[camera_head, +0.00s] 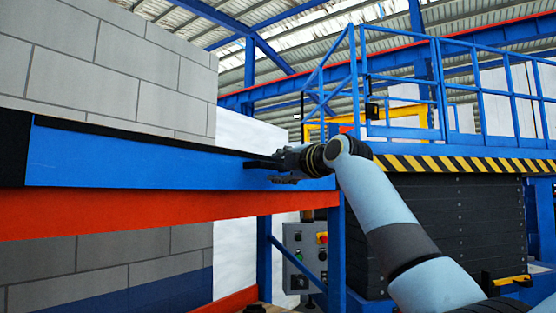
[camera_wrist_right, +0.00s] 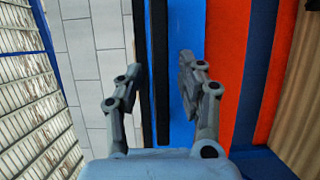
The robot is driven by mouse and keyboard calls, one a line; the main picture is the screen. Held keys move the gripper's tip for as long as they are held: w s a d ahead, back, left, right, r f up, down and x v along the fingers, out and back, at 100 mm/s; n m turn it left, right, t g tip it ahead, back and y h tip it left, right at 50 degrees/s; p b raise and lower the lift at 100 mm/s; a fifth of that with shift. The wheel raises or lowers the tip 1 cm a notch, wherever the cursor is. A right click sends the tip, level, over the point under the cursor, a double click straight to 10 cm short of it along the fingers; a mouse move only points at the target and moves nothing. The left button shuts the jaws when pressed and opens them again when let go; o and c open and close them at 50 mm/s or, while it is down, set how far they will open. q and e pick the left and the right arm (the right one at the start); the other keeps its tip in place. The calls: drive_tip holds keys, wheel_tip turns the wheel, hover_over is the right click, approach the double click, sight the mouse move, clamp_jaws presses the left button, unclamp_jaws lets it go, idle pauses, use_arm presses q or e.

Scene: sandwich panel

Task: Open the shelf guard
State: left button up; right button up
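The shelf guard looks to be the long blue panel (camera_head: 130,165) above an orange beam, with a dark strip along its top edge. In the right wrist view, the blue panel (camera_wrist_right: 180,125) runs lengthwise between my fingers. My right gripper (camera_head: 268,172) is at the panel's right end, one finger near the top edge and one lower in front of the blue face. In the wrist view, my right gripper (camera_wrist_right: 161,66) has its fingers apart with nothing clamped. I cannot tell whether a finger touches the panel. My left gripper is not in view.
The orange shelf beam (camera_head: 150,212) lies below the panel. A grey block wall (camera_head: 120,65) stands behind it. A grey control box (camera_head: 303,258) with buttons is under the panel's right end. A blue railed platform (camera_head: 460,110) with a striped edge is at right.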

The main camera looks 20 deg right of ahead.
drive_tip(key=shift+w+a+f, duration=0.1)
drive_tip(key=shift+w+a, duration=0.1)
drive_tip(key=shift+w, duration=0.25)
drive_tip(key=shift+c, duration=0.4)
clamp_jaws()
drive_tip(key=shift+d, duration=0.1)
